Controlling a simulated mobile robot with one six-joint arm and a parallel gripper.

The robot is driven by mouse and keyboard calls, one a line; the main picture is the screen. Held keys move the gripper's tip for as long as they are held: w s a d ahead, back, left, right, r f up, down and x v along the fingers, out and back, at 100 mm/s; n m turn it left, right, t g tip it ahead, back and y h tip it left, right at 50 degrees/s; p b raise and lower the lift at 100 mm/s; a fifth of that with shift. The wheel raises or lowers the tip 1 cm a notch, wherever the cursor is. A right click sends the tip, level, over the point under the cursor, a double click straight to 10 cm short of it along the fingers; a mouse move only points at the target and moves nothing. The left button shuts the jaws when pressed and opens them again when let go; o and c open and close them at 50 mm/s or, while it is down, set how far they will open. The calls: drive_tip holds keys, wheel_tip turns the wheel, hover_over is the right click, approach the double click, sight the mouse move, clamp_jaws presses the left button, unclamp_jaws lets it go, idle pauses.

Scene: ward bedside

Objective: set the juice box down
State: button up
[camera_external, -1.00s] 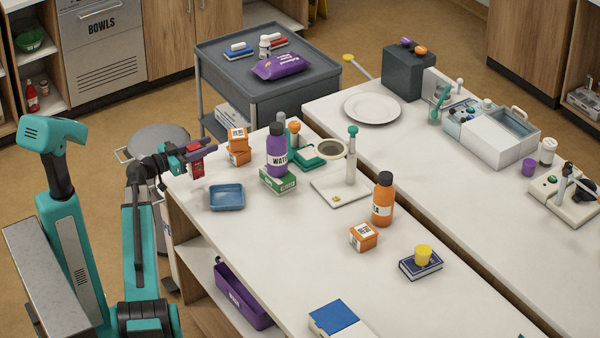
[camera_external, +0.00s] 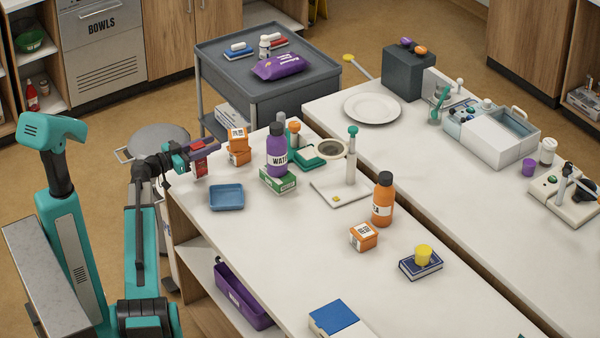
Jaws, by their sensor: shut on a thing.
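A small red box, which looks like the juice box (camera_external: 200,169), is at the near left corner of the white table. My gripper (camera_external: 205,152) is shut on it, with purple fingers along its upper part. The box is upright or nearly so. I cannot tell whether its base touches the table top (camera_external: 285,240) or hangs just above it. The gripper partly hides the box.
A blue tray (camera_external: 227,197) lies just right of the box.

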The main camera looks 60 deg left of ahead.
drive_tip(key=shift+f, duration=0.9)
drive_tip(key=shift+f, duration=0.15)
drive_tip(key=o, duration=1.2)
drive_tip(key=shift+c, duration=0.2)
drive_tip(key=shift+r, duration=0.25)
drive_tip(key=s+b, duration=0.1)
drive_tip(key=s, duration=1.1)
drive_tip(key=shift+f, duration=0.15)
drive_tip(key=shift+a, duration=0.1)
